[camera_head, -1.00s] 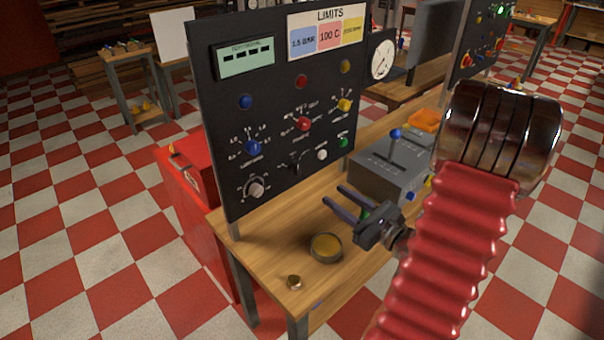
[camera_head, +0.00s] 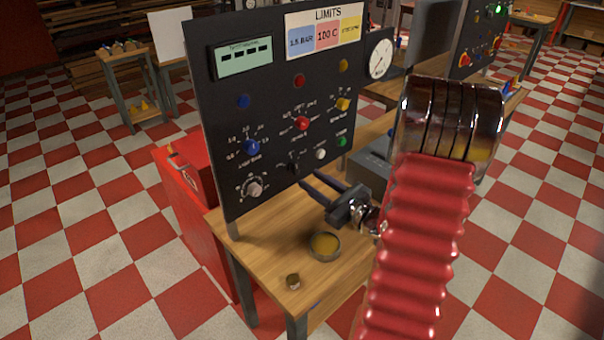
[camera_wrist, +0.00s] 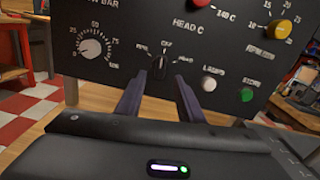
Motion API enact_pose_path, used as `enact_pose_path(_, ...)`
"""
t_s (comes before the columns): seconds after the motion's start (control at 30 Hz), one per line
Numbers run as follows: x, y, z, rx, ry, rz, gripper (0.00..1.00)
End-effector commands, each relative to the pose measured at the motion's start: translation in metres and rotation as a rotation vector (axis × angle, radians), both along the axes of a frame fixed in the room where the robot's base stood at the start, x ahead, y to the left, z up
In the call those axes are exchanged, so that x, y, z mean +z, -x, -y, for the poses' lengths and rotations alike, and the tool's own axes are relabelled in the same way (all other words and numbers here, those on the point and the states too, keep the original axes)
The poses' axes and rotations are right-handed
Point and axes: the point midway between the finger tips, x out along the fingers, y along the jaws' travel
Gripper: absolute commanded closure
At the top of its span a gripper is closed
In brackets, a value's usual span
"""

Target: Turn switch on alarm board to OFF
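The black alarm board (camera_head: 225,130) stands upright on the wooden table, with a LIMITS sign at its top. A small black switch (camera_head: 293,166) sits low on it; in the wrist view the switch (camera_wrist: 159,68) points roughly up toward the middle of three blurred labels. My gripper (camera_head: 311,179) is just in front of and slightly below the switch. In the wrist view my gripper (camera_wrist: 160,82) is open, its two dark fingers apart with the switch showing between their tips. I cannot tell whether either finger touches it.
A white button (camera_wrist: 209,84) and a green button (camera_wrist: 246,95) are right of the switch. A white dial (camera_wrist: 92,48) is left of it.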

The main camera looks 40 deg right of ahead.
Motion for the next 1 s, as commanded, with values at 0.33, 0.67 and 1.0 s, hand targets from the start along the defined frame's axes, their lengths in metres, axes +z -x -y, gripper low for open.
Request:
enact_pose_path(0.33,0.000,-0.044,-0.007,0.003,0.001,0.001,0.66)
enact_pose_path(0.67,0.000,-0.054,-0.008,0.001,0.000,0.000,0.66)
enact_pose_path(1.0,0.000,-0.053,-0.008,0.002,0.001,0.000,0.82)
